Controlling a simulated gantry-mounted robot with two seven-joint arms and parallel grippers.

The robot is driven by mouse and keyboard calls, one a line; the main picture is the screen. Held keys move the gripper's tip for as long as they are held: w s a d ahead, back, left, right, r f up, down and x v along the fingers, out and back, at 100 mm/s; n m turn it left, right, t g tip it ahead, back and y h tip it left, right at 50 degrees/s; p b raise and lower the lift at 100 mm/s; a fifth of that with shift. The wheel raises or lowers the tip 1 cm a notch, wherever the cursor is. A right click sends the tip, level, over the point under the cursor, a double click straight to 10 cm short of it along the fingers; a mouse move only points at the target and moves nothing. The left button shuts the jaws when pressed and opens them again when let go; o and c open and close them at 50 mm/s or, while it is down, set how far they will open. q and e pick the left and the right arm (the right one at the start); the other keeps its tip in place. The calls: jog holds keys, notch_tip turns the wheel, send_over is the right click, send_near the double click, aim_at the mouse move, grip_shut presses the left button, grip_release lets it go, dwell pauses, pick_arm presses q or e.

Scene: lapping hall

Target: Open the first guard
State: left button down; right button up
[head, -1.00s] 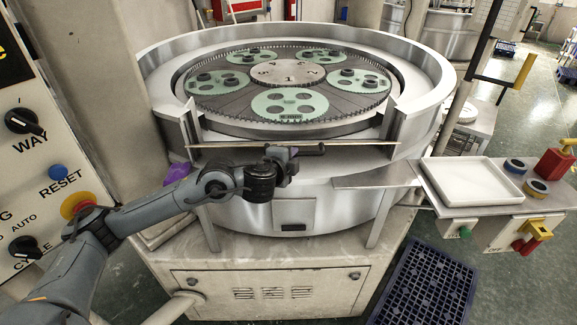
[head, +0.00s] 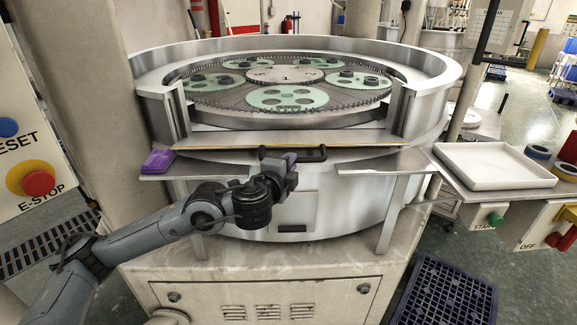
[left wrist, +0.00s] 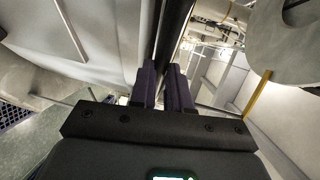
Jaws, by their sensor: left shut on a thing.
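The first guard (head: 235,139) appears to be the metal panel at the front gap in the round machine's rim, between two upright posts. Its front edge has a yellowish strip, and a dark bar handle (head: 312,153) sits at that edge. My left gripper (head: 291,160) reaches in from the left and is shut on the handle. In the left wrist view, my dark fingers (left wrist: 162,88) are close together on a dark bar (left wrist: 172,35). The exact contact is partly hidden. My right gripper is not in view.
Inside the machine is a toothed ring with green carriers (head: 287,97). A purple block (head: 159,161) lies on the left ledge. A white tray (head: 493,165) sits on the right shelf, with start and off controls below. A red E-stop (head: 38,183) is at left. A blue crate (head: 440,292) is on the floor.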

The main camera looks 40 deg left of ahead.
pick_arm(q)
jog(key=shift+f, duration=0.25)
jog(key=shift+r, duration=0.1)
dwell(0.3)
jog(key=c, duration=1.1)
grip_release()
jog(key=shift+s, duration=0.1)
jog(key=shift+d, duration=0.1)
jog(key=p+v, duration=0.4)
jog(key=v, duration=0.6)
jog(key=shift+s+d, duration=0.15)
jog(key=shift+s, duration=0.2)
jog(key=shift+c, duration=0.2)
